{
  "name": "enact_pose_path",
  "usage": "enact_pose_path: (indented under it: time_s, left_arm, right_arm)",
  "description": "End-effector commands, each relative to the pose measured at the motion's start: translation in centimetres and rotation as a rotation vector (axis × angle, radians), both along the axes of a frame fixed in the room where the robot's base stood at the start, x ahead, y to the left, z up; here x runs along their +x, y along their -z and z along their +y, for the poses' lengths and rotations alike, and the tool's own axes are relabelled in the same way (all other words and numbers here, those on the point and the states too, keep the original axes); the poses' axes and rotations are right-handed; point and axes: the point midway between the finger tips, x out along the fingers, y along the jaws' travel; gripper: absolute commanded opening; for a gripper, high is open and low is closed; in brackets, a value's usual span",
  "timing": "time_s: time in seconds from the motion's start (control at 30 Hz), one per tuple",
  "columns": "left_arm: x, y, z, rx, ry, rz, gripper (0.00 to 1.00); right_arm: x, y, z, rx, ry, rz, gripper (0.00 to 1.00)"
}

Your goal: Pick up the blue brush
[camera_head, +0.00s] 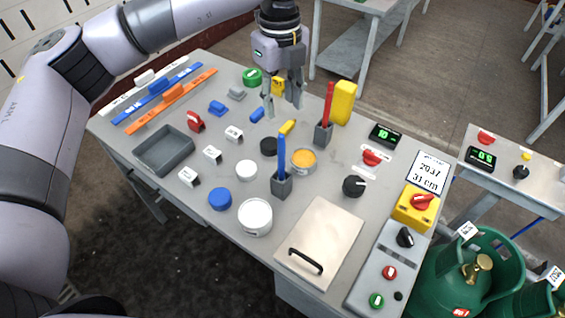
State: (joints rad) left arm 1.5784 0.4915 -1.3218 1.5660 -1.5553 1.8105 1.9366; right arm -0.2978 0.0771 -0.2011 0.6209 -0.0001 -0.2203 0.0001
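The blue brush (281,157) stands upright in a small dark grey holder (282,185) near the middle of the grey table. Its lower end is hidden inside the holder. My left gripper (282,108) hangs over the back part of the table with its fingers pointing down. It is open and empty. In the picture it is above the blue brush and apart from it. My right gripper is not in view.
A red brush (328,103) stands in a similar holder (323,133) behind the blue one, beside a yellow block (343,102). A yellow-filled round container (303,160), a white tub (255,217) and a blue cap (220,199) are nearby. A handled lid (320,243) lies in front.

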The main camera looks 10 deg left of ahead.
Motion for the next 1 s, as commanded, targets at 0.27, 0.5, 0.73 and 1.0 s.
enact_pose_path:
  time_s: [0.27,0.5,0.73,1.0]
  left_arm:
    - [0.0,4.3,0.6,0.021,-0.013,0.003,0.38]
    - [-0.1,9.3,0.4,0.019,-0.011,0.002,0.38]
    - [0.1,11.7,0.4,0.018,-0.011,-0.002,0.38]
    - [-0.2,14.6,0.2,0.018,-0.009,0.002,0.38]
  right_arm:
    - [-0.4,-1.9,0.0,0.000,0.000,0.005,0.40]
    - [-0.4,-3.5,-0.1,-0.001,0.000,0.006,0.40]
    - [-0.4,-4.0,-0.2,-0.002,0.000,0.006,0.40]
    - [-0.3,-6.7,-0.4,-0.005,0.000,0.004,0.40]
